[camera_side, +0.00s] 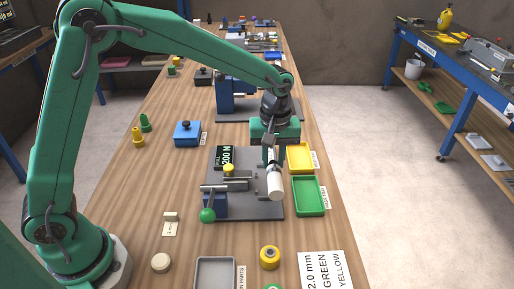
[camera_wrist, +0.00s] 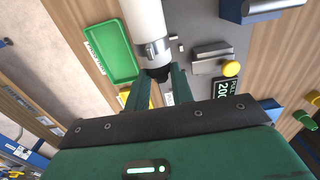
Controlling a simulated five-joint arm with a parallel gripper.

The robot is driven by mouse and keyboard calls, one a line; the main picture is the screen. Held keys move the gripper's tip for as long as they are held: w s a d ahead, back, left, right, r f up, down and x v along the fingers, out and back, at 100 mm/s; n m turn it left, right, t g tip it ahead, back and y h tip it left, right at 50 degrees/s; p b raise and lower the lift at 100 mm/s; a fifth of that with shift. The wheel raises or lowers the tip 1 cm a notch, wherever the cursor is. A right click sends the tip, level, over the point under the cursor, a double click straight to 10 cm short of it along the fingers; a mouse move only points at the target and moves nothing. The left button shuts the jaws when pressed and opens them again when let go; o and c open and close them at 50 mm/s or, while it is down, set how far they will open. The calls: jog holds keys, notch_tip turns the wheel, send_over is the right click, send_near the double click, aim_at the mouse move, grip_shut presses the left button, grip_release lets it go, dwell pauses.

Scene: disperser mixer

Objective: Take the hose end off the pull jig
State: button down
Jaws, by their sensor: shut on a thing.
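The hose end is a white cylinder with a metal band. It shows in the side view (camera_side: 275,184) at the right part of the pull jig and in the wrist view (camera_wrist: 146,20) at top centre. My gripper (camera_side: 270,158) is above the jig, its green fingers (camera_wrist: 157,78) shut on the dark end of the hose end, just beyond the band. The pull jig (camera_side: 240,210) is a grey plate with a "PULL 200 N" sign, a yellow knob and a green ball handle. I cannot tell whether the hose end touches the jig.
A yellow tray (camera_side: 300,173) and a green tray (camera_side: 323,196) stand close to the right of the jig. A blue box (camera_side: 187,128) stands at the back left. A yellow-black round part (camera_side: 270,253) and a grey tray (camera_side: 201,270) lie in front.

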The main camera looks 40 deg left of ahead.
jog(key=shift+s+d+r, duration=0.3)
jog(key=shift+d, duration=0.1)
jog(key=shift+d, duration=0.1)
dwell(0.3)
